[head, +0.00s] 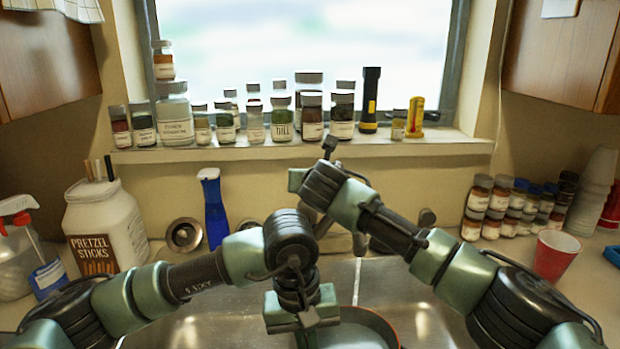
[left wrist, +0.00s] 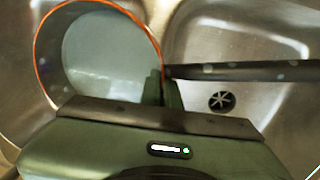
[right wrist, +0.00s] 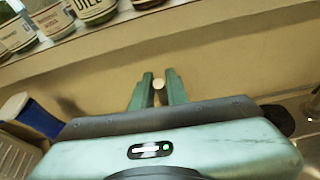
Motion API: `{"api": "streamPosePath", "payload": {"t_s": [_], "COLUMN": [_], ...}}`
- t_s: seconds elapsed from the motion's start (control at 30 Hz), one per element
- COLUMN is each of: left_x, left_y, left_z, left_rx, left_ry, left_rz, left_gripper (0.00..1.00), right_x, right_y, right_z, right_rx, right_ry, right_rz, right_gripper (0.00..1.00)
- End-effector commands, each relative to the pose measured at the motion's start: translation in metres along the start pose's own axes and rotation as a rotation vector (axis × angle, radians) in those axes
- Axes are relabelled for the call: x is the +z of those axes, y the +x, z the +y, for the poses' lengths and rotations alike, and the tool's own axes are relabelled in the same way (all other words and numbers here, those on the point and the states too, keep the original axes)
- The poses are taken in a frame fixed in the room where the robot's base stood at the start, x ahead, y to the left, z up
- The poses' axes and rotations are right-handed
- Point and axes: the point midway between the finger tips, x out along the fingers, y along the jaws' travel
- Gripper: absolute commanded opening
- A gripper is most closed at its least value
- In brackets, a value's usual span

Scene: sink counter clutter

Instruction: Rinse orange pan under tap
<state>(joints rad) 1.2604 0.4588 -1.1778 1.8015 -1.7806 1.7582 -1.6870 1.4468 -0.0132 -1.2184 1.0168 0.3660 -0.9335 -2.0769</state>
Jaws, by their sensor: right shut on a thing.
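The orange pan (left wrist: 45,35), orange-rimmed with a pale grey inside, is over the sink. In the head view its rim (head: 388,325) shows at the bottom, partly hidden by my left gripper (head: 303,325). In the left wrist view my left gripper (left wrist: 165,90) straddles the pan's rim, its fingers close together, beside the dark handle (left wrist: 240,70), which runs right. My right gripper (head: 310,185) is at the tap behind the sink, shut on a small round-ended tap lever (right wrist: 158,84). My arms hide most of the tap. I cannot tell whether water runs.
The sink drain (left wrist: 222,100) is right of the pan. A blue bottle (head: 213,210) and a pretzel jar (head: 103,225) stand left. Spice jars (head: 480,205) and a red cup (head: 555,255) stand right. The windowsill (head: 300,150) behind is crowded with jars.

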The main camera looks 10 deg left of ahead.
Motion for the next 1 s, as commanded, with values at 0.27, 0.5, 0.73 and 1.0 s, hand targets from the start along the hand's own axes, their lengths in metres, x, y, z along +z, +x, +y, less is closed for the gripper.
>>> {"api": "streamPosePath", "payload": {"t_s": [0.27,0.5,0.73,1.0], "left_x": [0.0,0.0,0.0,0.0], "left_y": [-0.001,-0.001,-0.001,-0.001], "left_z": [0.001,0.001,0.001,0.001], "left_rx": [0.002,0.002,0.002,0.002], "left_ry": [0.0,0.0,0.0,0.0], "left_rz": [0.001,0.002,0.001,0.002], "left_gripper": [0.0,0.0,0.0,0.0], "right_x": [-0.004,-0.004,-0.004,-0.004], "right_y": [-0.005,-0.005,-0.005,-0.013], "right_z": [-0.002,-0.001,-0.001,-0.001], "right_rx": [0.013,0.013,0.013,0.015], "right_ry": [0.009,0.009,0.009,0.01], "right_rz": [-0.071,-0.069,-0.069,-0.069], "right_gripper": [0.0,0.31,0.36,0.36]}}
